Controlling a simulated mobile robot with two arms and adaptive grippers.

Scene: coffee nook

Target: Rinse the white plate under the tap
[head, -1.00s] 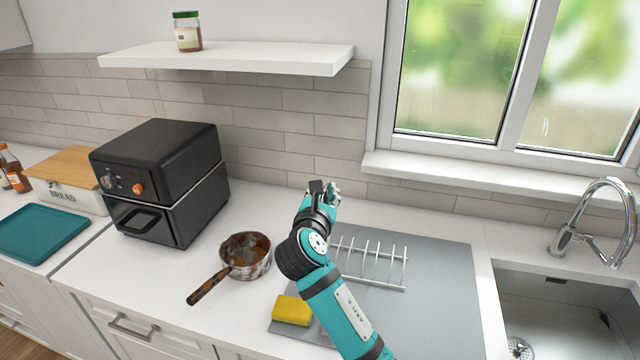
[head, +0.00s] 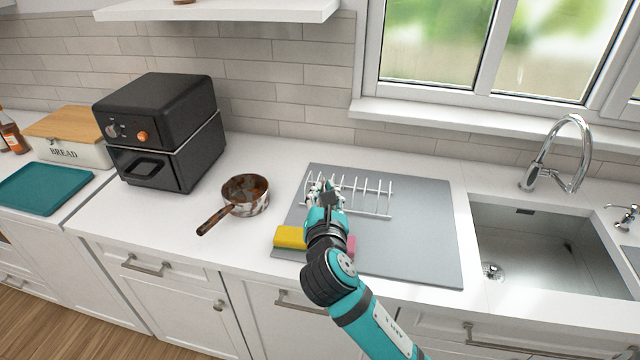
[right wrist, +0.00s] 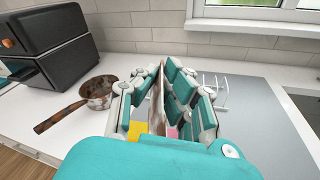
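No white plate can be clearly made out in any view. My right gripper (head: 325,190) is over the left part of the white wire dish rack (head: 378,195), pointing away from me; I cannot tell if it touches the rack. In the right wrist view its fingers (right wrist: 164,75) are close together, with a narrow pale and brownish strip between them. The tap (head: 560,150) stands behind the sink (head: 545,250) at the right. My left gripper is not in view.
A yellow sponge (head: 290,236) and a partly hidden pink thing (head: 351,245) lie on the grey mat (head: 425,240). A brown-stained pan (head: 245,195) stands left of it, then a black oven (head: 160,130), a teal tray (head: 42,188) and a bread box (head: 75,148).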

